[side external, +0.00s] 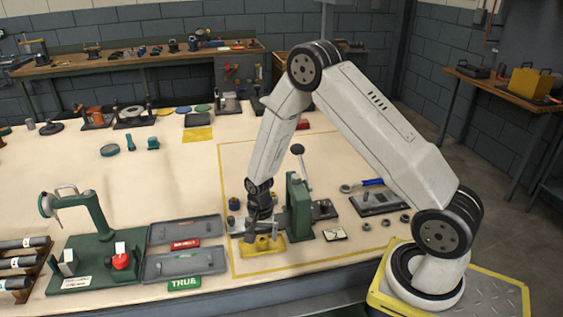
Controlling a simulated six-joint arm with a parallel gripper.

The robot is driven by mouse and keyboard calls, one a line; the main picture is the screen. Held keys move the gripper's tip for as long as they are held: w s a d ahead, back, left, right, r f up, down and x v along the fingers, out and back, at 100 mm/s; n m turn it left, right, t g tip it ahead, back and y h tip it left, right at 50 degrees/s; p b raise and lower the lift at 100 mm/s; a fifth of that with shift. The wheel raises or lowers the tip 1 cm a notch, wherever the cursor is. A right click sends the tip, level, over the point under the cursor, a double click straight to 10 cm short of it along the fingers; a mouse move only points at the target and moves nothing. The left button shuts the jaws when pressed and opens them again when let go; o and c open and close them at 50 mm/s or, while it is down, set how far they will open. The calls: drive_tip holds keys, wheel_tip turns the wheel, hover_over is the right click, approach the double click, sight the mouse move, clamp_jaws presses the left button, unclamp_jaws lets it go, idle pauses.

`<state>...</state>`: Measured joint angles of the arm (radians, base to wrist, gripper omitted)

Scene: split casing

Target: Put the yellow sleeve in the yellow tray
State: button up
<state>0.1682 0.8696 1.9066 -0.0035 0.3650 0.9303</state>
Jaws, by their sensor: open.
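A yellow part (268,247) with a flat base and raised round portions lies near the front of the marked work area. My gripper (261,232) points down right over it, with the fingertips at or just above its top. The jaws are open, and I cannot tell if they touch it. I cannot tell whether this yellow part is the sleeve, a holder, or both together. A flat yellow piece (198,135) lies farther back on the table; I cannot tell if it is a tray.
A green press (299,207) with a lever stands just right of my gripper. Two grey trays (160,270) with red and green labels lie to the left. A green stand (92,235) is farther left. A blue-handled tool (366,183) lies right. The table's middle is mostly clear.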

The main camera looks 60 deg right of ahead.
sight(262, 238)
wheel_tip(262, 238, up, 10)
drive_tip(key=shift+r, duration=0.25)
idle(0.5)
idle(0.5)
drive_tip(key=s+a+r+n+t, duration=0.1)
drive_tip(key=s+a+r+n, duration=0.2)
drive_tip(key=s+n, duration=0.3)
drive_tip(key=s+a+r+n+t, duration=0.1)
drive_tip(key=s+a+r+n, duration=0.3)
drive_tip(key=s+n, duration=0.2)
drive_tip(key=shift+s+r+n+t, duration=0.15)
drive_tip(key=shift+n+t, duration=0.15)
idle(0.8)
